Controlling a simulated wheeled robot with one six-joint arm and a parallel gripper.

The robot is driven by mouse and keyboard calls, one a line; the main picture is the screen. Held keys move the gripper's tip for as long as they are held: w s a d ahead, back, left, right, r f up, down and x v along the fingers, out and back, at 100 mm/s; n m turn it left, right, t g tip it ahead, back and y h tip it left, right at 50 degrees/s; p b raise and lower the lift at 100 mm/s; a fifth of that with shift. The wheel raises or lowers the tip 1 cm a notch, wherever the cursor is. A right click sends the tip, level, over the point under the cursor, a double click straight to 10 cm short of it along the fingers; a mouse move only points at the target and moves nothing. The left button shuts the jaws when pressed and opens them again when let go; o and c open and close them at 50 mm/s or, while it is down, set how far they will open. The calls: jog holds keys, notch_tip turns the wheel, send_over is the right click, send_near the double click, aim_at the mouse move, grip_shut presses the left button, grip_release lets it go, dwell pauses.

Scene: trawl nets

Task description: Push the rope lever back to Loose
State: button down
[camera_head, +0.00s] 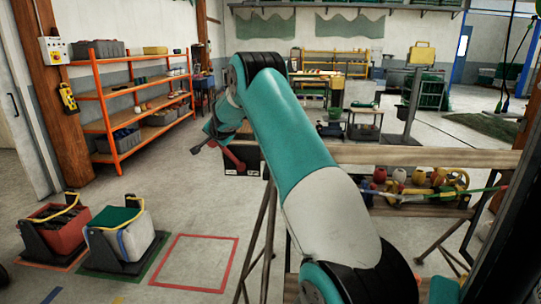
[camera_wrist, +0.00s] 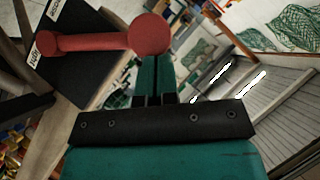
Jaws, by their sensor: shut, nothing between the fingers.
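The rope lever (camera_wrist: 95,42) is red, with a round knob at one end and a small hub at the other, on a black panel (camera_wrist: 88,72). In the head view the red lever (camera_head: 233,158) shows partly, above the black box (camera_head: 243,168) and beyond my arm. My gripper (camera_wrist: 156,70) is shut and empty, its fingertips right at the knob. I cannot tell whether they touch it. The knob hides the ends of the fingertips.
A wooden bench (camera_head: 430,157) stands to the right with ropes and floats on its lower shelf. Orange shelving (camera_head: 108,128) stands at the left. Two totes (camera_head: 125,237) sit on the floor, beside an empty red-outlined square (camera_head: 195,262). The floor between is clear.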

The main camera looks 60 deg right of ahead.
jog(key=shift+w+a+f, duration=0.15)
jog(key=shift+w+a, duration=0.05)
jog(key=shift+a, duration=0.1)
dwell(0.4)
jog(key=b+v, duration=0.1)
jog(key=v, duration=0.9)
jog(key=shift+d+r+b, duration=0.25)
jog(key=shift+r+b, duration=0.05)
jog(key=shift+r, duration=0.05)
jog(key=shift+a, duration=0.1)
